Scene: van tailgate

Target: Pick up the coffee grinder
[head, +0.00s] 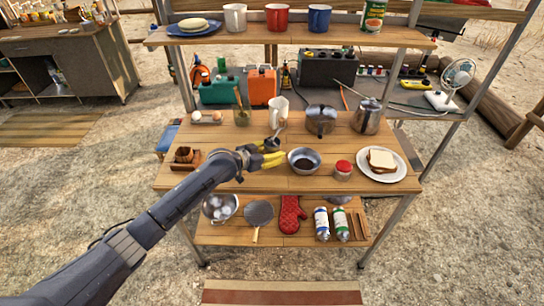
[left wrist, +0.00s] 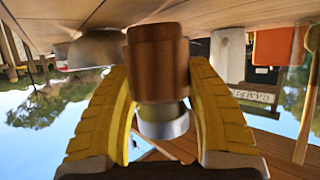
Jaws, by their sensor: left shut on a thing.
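The coffee grinder (left wrist: 158,70) has a brown body and a metal band at one end. It fills the middle of the left wrist view, where the table appears at the top. My left gripper (left wrist: 162,105) has its yellow fingers closed on both sides of it. In the head view my left gripper (head: 273,158) is over the middle of the tabletop, with the grinder (head: 272,143) at its fingers, partly hidden. I cannot tell whether the grinder touches the table. My right gripper is not in view.
A metal bowl (head: 304,161) with dark contents stands just right of my left gripper. A white jug (head: 278,111) and a lidded pot (head: 321,120) stand behind. A red-lidded jar (head: 343,170) and a plate with a sandwich (head: 400,172) are further right. A shelf (head: 290,37) runs above.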

